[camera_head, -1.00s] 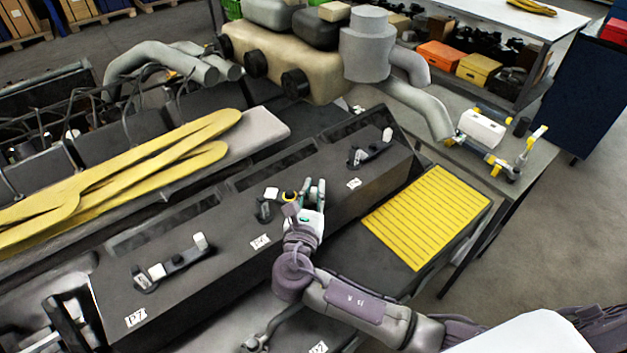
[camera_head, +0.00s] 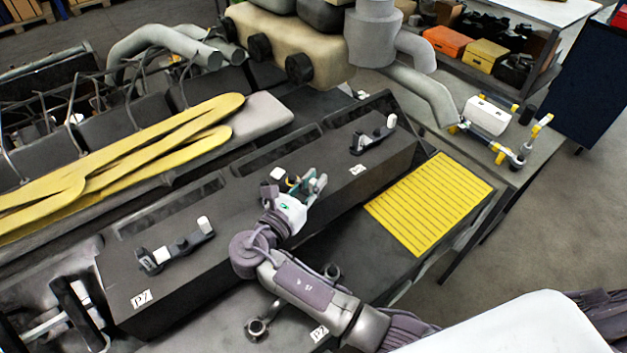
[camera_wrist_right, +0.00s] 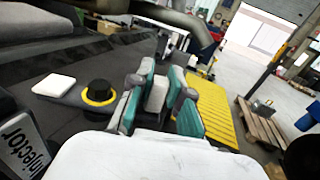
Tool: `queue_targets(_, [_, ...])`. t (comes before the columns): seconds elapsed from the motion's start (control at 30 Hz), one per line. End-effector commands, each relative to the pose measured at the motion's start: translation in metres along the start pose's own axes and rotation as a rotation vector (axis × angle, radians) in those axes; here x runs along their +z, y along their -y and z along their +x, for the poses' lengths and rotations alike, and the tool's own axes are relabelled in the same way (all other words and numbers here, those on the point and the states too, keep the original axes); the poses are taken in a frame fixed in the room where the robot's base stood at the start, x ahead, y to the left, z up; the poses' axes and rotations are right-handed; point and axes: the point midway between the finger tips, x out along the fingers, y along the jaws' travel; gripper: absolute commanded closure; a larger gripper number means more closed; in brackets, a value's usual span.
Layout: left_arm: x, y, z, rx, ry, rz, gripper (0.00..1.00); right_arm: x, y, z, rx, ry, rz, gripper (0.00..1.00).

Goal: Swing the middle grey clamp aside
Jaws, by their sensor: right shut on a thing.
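The middle grey clamp sits on top of the long dark engine block (camera_head: 225,262). Its free white end (camera_head: 278,173) points to the back left; in the right wrist view that white pad (camera_wrist_right: 53,86) and the black knob with a yellow ring (camera_wrist_right: 98,92) are clear. My right gripper (camera_head: 313,184) is at the clamp's other end. In the right wrist view its teal-padded fingers (camera_wrist_right: 160,97) are closed around a whitish-grey block of that end, partly hidden by the fingers. My left gripper is not in view.
Similar clamps sit to the left (camera_head: 180,248) and to the right (camera_head: 375,135) on the block. A dark square block labelled "Injector" (camera_wrist_right: 25,145) stands close beside the gripper. A yellow ribbed mat (camera_head: 428,203) lies to the right.

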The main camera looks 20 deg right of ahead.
Motion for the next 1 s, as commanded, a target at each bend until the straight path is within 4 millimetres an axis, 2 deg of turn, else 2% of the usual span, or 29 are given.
queue_targets(0.17, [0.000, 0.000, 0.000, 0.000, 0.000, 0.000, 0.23, -0.001, 0.000, 0.000, 0.000, -0.002, -0.001, 1.00])
queue_targets(0.2, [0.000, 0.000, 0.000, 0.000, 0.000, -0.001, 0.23, -0.001, 0.000, 0.000, 0.000, -0.002, -0.001, 0.79])
queue_targets(0.33, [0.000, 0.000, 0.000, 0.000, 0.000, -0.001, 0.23, -0.001, 0.000, 0.000, 0.000, -0.001, -0.001, 0.57])
queue_targets(0.67, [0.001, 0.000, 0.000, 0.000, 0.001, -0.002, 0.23, 0.000, 0.000, -0.002, 0.001, -0.001, 0.000, 0.56])
queue_targets(0.77, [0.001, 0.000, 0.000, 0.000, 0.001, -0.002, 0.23, -0.001, 0.000, -0.012, 0.002, -0.002, 0.000, 0.56])
queue_targets(1.0, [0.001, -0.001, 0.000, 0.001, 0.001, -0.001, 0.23, -0.001, 0.000, -0.053, 0.002, -0.004, 0.000, 0.56])
